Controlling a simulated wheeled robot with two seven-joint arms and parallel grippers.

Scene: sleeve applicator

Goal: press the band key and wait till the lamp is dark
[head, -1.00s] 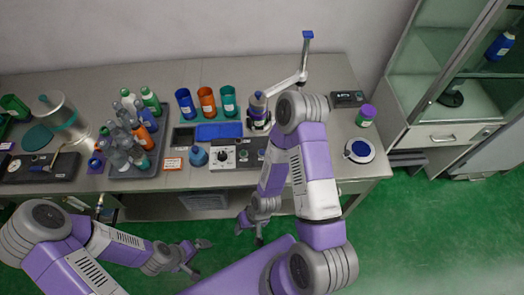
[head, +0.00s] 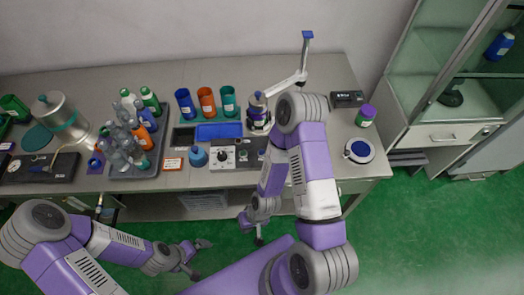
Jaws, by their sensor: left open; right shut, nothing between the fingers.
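A grey and black control unit with a dark round knob (head: 222,156) sits near the bench's front edge, partly covered by my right arm. A bottle with a purple-blue cap (head: 258,101) stands in a holder just behind it, beside my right arm. I cannot pick out the band key or the lamp, or tell whether the lamp is lit. My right gripper (head: 252,233) is shut and empty, in front of the bench edge and apart from the unit. My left gripper (head: 203,258) is open and empty, lower left of the right one, over the floor.
A grey rack (head: 127,171) with several bottles stands left of the unit. A blue tray (head: 219,132) and blue, orange and teal cups (head: 207,101) are behind. A round white device (head: 359,151) sits at the right. A glass cabinet (head: 440,100) stands beyond the bench.

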